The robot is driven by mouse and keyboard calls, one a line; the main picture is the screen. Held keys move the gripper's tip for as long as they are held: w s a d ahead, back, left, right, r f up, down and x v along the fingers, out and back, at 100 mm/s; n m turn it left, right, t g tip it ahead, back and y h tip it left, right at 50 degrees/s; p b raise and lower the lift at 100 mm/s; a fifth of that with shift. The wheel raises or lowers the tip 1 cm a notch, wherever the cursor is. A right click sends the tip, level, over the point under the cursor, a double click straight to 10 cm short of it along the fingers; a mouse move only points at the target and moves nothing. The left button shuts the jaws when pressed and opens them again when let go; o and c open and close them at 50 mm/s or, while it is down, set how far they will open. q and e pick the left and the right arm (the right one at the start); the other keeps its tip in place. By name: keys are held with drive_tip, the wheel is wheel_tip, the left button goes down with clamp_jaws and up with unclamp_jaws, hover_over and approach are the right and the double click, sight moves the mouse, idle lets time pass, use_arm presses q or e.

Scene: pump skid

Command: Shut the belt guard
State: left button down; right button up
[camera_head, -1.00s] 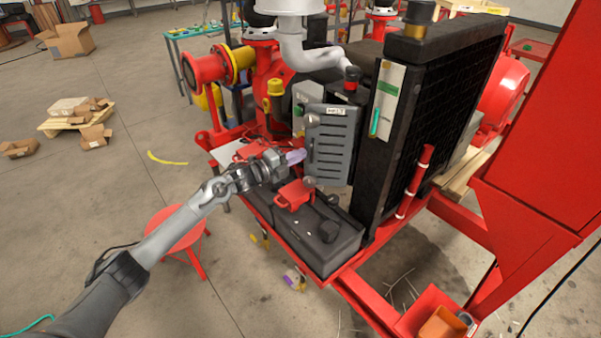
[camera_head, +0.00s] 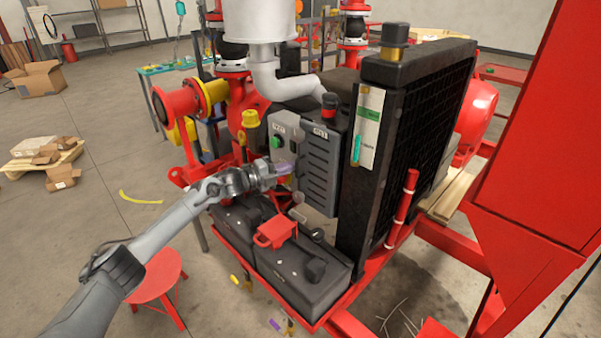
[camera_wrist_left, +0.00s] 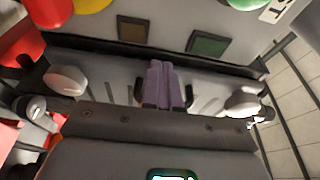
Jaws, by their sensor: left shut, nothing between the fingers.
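The belt guard (camera_head: 319,172) is a grey slotted panel on the skid, between a grey control box (camera_head: 281,140) and the black radiator. Its face shows at a slant, and I cannot tell whether it sits flush. My left gripper (camera_head: 288,167) is shut and empty, its purple fingertips just left of the guard and in front of the control box. Contact is not clear. In the left wrist view the purple fingers (camera_wrist_left: 162,86) lie together, with a panel of coloured buttons and two square windows beyond. My right gripper is in neither view.
The black radiator (camera_head: 415,140) stands close to the right of the guard. Below are black batteries (camera_head: 300,275) with a red bracket (camera_head: 275,231) on top. A grey pipe (camera_head: 280,85) hangs above. Open floor and a red stool (camera_head: 158,275) lie to the left.

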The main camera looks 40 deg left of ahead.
use_arm(q)
drive_tip(key=shift+w+a, duration=0.15)
drive_tip(key=shift+w, duration=0.15)
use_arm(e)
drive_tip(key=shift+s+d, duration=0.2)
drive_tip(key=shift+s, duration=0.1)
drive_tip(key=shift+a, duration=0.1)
